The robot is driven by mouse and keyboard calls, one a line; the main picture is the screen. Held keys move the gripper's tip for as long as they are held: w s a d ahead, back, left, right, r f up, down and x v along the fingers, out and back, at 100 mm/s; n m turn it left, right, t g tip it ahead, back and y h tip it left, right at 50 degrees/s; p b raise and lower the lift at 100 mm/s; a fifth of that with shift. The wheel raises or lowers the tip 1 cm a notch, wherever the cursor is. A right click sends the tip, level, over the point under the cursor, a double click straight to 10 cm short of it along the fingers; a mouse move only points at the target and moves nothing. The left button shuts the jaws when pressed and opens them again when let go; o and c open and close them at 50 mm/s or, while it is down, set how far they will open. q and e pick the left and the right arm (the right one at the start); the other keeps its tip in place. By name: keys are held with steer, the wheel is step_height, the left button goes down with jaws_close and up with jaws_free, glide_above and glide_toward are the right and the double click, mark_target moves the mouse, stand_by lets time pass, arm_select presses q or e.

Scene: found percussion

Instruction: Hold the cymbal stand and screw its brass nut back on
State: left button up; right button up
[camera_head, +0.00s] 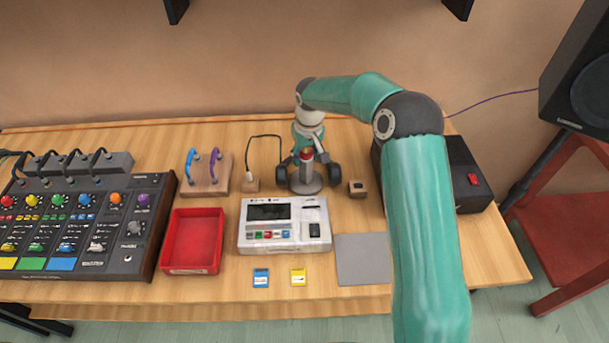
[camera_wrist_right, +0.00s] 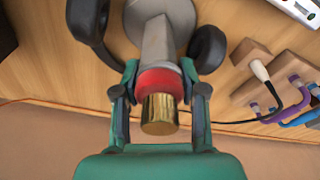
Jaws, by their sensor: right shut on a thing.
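The cymbal stand (camera_head: 306,183) stands upright on the table, with a round grey base, a grey post and a red collar. The stand's post also shows in the right wrist view (camera_wrist_right: 158,42). There the brass nut (camera_wrist_right: 160,114) sits at the end of the post, against the red collar (camera_wrist_right: 160,82). My right gripper (camera_head: 307,143) comes down from above. Its fingers (camera_wrist_right: 160,84) are shut on the stand around the red collar. I cannot tell how far the nut is threaded. My left gripper is not in view.
Black headphones (camera_head: 335,175) lie close around the stand. A small wooden block (camera_head: 357,189) is to its right, a cable rack (camera_head: 213,187) to its left. A white device (camera_head: 285,240), red tray (camera_head: 220,240) and grey mat (camera_head: 350,271) lie nearer the front.

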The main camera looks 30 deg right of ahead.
jaws_close()
steer(key=shift+r, duration=0.2)
steer(key=shift+w+r, duration=0.1)
steer(key=shift+r, duration=0.5)
step_height(320, 180, up, 18)
steer(key=shift+r, duration=0.25)
